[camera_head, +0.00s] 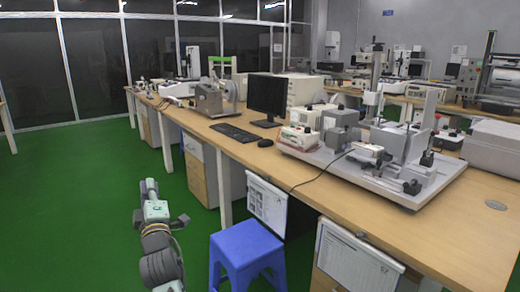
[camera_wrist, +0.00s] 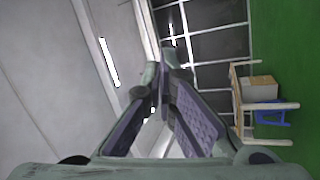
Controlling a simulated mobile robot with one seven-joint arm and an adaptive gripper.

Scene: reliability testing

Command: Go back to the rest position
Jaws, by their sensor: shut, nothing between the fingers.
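My gripper (camera_wrist: 163,82) shows in the wrist view with its two fingers converging and their tips together. It is shut and holds nothing. It is in free air, touching nothing, with the ceiling, the window wall and part of the floor behind it. In the head view my arm (camera_head: 157,235) is at the lower left, over the green floor, left of the blue stool and clear of the long table. I cannot make out the fingertips in that view.
A long wooden table (camera_head: 470,245) runs across the right, carrying a test machine (camera_head: 400,150), a monitor (camera_head: 268,95) and a keyboard (camera_head: 234,133). A blue stool (camera_head: 245,245) stands in front of it. The green floor (camera_head: 70,200) at the left is clear.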

